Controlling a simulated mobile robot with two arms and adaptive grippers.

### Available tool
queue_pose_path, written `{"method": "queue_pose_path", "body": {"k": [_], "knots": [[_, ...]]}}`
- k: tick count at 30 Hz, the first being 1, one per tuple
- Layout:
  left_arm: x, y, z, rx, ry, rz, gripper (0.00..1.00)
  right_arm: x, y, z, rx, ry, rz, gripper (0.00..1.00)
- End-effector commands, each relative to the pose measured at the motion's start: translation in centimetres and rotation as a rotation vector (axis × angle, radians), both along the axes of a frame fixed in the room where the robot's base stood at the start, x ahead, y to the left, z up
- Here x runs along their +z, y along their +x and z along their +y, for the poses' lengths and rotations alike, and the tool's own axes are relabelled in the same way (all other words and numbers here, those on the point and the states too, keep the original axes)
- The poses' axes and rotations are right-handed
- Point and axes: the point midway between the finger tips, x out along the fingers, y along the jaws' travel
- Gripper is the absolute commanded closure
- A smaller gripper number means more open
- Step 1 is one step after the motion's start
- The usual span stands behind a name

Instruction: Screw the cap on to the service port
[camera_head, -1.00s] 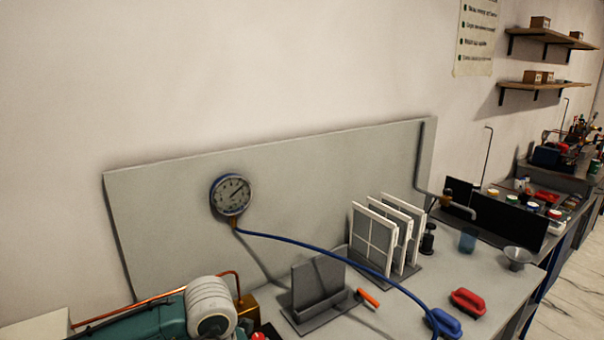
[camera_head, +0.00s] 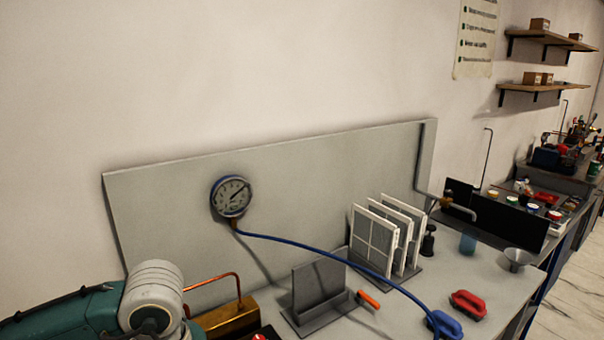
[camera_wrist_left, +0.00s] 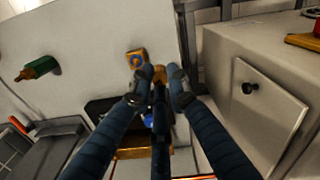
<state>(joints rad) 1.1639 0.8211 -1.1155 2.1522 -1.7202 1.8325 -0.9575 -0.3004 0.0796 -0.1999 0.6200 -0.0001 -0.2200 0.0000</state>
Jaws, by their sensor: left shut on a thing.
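In the left wrist view my left gripper (camera_wrist_left: 160,84) is shut on a small brass-coloured piece (camera_wrist_left: 160,73), mostly hidden between its fingertips; I cannot tell for sure that it is the cap. A squarish brass fitting (camera_wrist_left: 136,58) with a blue centre shows against a pale surface, just left of the fingertips; it may be the service port. The gap between it and the held piece is hard to judge. In the head view the left gripper is out of frame, and my right gripper is in neither view.
A brass block (camera_head: 227,318) with a copper pipe (camera_head: 212,278) stands beside my left arm. A gauge (camera_head: 231,196) with a blue hose (camera_head: 310,247) is on the back panel. In the wrist view a white cabinet (camera_wrist_left: 262,105) is at right and a green-bodied part (camera_wrist_left: 38,68) at left.

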Motion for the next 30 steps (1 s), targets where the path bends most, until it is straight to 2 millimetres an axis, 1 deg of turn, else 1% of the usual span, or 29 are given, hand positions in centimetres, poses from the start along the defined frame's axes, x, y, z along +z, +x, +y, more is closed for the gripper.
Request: {"method": "queue_pose_path", "body": {"k": [1, 3, 6, 9, 12, 15, 18, 24, 26, 30], "knots": [[0.4, -0.3, 0.3, -0.119, 0.002, -0.004, 1.0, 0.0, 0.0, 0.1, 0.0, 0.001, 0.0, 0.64], [0.8, -0.8, 0.6, -0.291, 0.004, -0.005, 1.0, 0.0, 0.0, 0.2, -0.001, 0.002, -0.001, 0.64], [1.3, -1.4, 0.9, -0.514, 0.005, -0.005, 1.0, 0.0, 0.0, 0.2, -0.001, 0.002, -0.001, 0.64], [1.7, -1.9, 1.2, -0.694, 0.007, -0.005, 1.0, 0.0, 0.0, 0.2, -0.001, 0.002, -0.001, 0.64], [1.9, -2.3, 1.5, -0.823, 0.008, -0.005, 1.0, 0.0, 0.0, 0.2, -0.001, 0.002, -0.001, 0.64], [2.1, -2.5, 1.6, -0.901, 0.009, -0.004, 1.0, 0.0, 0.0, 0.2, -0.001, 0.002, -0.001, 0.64], [2.1, -2.6, 1.6, -0.934, 0.009, -0.004, 1.0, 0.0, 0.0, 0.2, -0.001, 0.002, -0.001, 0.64], [2.1, -2.6, 1.6, -0.939, 0.009, -0.003, 1.0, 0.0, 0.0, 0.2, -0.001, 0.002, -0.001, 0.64], [2.1, -2.6, 1.6, -0.938, 0.009, -0.003, 1.0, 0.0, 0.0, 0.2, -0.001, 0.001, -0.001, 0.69], [2.1, -2.6, 1.6, -0.937, 0.009, -0.003, 1.0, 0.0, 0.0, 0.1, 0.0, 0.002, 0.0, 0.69]]}}
